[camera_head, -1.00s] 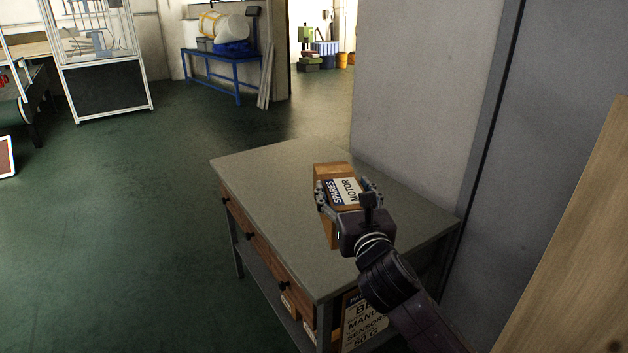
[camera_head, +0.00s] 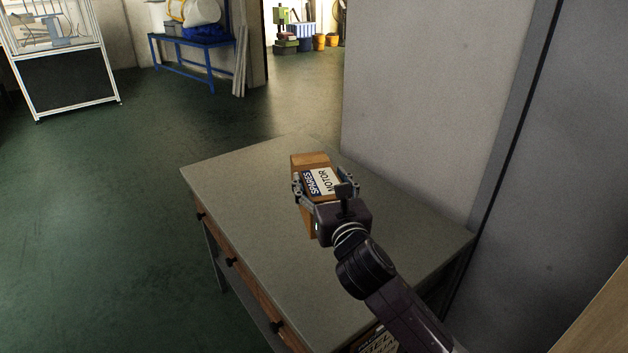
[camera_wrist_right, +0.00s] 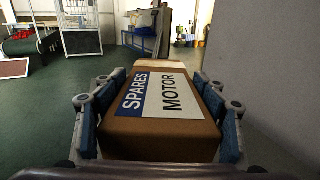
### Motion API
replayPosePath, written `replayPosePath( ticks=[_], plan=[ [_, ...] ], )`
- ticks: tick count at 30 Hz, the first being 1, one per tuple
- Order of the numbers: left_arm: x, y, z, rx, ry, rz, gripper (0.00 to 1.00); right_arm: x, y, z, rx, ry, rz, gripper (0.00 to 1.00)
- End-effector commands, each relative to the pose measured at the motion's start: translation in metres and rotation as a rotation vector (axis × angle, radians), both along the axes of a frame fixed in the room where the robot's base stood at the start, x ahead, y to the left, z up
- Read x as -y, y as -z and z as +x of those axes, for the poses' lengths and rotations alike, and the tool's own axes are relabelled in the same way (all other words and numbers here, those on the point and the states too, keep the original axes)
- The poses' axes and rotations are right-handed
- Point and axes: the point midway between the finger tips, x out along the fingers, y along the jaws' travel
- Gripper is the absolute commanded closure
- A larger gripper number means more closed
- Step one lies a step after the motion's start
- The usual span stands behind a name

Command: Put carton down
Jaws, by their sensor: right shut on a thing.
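A brown carton (camera_head: 311,162) with a blue and white label reading SPARES MOTOR is at the workbench in the head view. My right gripper (camera_head: 325,187) is shut on it, with a finger on each side. In the right wrist view the carton (camera_wrist_right: 160,138) fills the space between the finger pads of the gripper (camera_wrist_right: 160,110). The carton is over the grey top of the workbench (camera_head: 240,190); I cannot tell whether its underside touches the top. My left gripper is not in view.
The bench top around the carton is clear. A grey wall (camera_head: 420,100) stands close behind and right of the bench. Green floor (camera_head: 100,220) is open to the left. A blue stand (camera_head: 190,62) and a white-framed cabinet (camera_head: 65,75) are farther back.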

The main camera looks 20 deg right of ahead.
Motion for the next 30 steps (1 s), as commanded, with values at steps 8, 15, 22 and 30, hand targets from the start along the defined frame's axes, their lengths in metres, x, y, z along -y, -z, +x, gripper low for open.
replayPosePath(
  ticks=[8,15,22,30],
  plan=[
    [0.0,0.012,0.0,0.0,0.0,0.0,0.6,-0.001,0.061,-0.001,0.007,-0.002,0.004,0.93],
    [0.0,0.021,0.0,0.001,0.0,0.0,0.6,-0.001,0.108,0.0,0.01,-0.002,0.002,0.93],
    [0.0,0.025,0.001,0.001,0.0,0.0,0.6,-0.001,0.125,0.0,0.014,-0.004,0.0,0.93],
    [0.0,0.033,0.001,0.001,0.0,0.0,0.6,-0.001,0.156,0.0,0.009,-0.002,0.003,0.93]
  ],
)
